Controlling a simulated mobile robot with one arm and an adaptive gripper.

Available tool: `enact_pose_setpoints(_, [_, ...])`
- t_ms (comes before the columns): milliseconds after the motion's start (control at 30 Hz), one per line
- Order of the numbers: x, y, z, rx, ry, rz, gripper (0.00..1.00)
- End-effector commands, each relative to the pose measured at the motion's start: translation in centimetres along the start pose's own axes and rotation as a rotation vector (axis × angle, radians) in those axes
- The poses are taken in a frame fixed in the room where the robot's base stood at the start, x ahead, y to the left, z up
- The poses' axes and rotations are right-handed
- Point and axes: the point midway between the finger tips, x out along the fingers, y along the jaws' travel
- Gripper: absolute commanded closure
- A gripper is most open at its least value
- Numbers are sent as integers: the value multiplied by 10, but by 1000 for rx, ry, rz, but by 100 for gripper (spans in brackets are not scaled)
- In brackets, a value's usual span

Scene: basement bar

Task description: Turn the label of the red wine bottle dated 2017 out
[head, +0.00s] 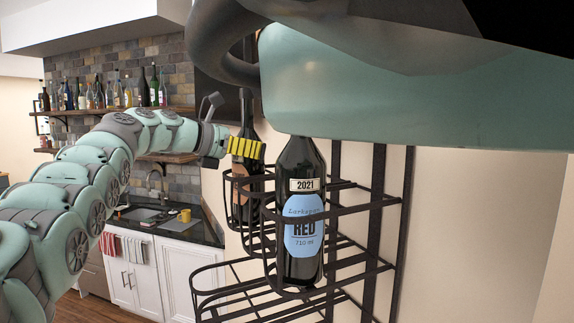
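A dark wine bottle (301,262) stands upright in the near ring of the black metal rack. Its blue label faces me and reads "RED", with "2021" on a pale neck band. A second dark bottle (247,131) stands behind it to the left, in a farther ring. Part of a copper-coloured label shows low on it; no date is readable. No 2017 date is visible. My gripper (247,149), with yellow finger pads, lies across the second bottle at its shoulder. I cannot tell whether it touches or grips the bottle.
The black rack (378,225) has more rails and a lower shelf, against a pale wall. My own teal and dark parts cover the upper right. Behind are a counter with a sink (143,214) and shelves of several bottles (128,96).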

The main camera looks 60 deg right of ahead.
Motion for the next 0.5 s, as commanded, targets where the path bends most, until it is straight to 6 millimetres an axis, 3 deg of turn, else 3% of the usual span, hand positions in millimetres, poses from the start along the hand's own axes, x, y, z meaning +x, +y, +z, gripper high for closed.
enact_pose_setpoints(67, [0, 0, -8, -1, 1, 19, 0])
enact_pose_setpoints(500, [-1, 0, -2, -44, 3, 187, 0])
